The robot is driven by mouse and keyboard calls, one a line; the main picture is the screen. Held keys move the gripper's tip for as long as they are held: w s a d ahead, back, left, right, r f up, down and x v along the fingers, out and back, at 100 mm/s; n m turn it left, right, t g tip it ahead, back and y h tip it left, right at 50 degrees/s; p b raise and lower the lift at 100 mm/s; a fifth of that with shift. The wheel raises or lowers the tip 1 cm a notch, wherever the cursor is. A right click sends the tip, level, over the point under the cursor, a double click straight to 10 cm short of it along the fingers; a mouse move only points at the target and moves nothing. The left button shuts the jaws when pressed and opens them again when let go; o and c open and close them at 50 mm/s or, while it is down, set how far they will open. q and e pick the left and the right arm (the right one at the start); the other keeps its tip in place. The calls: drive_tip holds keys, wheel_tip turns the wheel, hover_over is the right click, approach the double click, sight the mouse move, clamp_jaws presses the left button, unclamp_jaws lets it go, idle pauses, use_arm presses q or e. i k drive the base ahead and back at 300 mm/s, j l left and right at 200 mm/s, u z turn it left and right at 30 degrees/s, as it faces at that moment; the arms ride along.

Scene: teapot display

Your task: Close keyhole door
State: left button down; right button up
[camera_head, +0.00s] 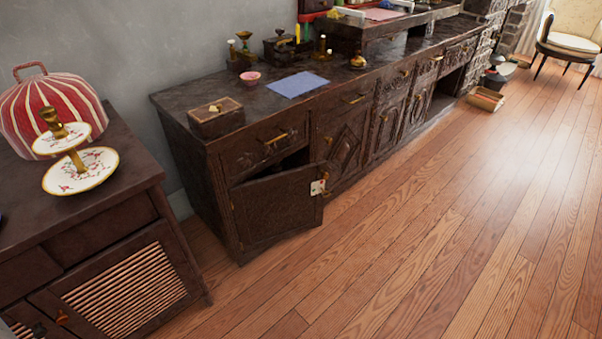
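A dark carved wooden cabinet door (270,209) stands partly open at the near left end of the long sideboard (212,160). It swings out over the floor, with a dark gap showing above it. A small pale metal plate (317,187) sits on its free edge at the right; a keyhole in it is too small to make out. A closed drawer (264,143) with a brass handle is above the door. Neither of my grippers shows in the head view.
The wooden floor (400,240) in front of the sideboard is clear. A second cabinet (95,235) at the left carries a tiered plate stand (80,172) and a striped cover (52,105). A small box (216,117) and a blue cloth (297,84) lie on the sideboard.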

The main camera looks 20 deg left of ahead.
sight(272, 209)
drive_tip(key=i+l+u, duration=0.2)
drive_tip(key=u, duration=0.25)
drive_tip(key=i+l+u, duration=0.2)
drive_tip(key=u, duration=0.2)
drive_tip(key=i+l+u, duration=0.1)
drive_tip(key=l, duration=0.25)
drive_tip(key=i+l, duration=0.15)
drive_tip(key=l, duration=0.2)
drive_tip(key=i+l+u, duration=0.15)
drive_tip(key=l, duration=0.2)
drive_tip(key=i+l, duration=0.2)
drive_tip(key=l, duration=0.15)
drive_tip(key=i+l, duration=0.4)
drive_tip(key=l, duration=0.25)
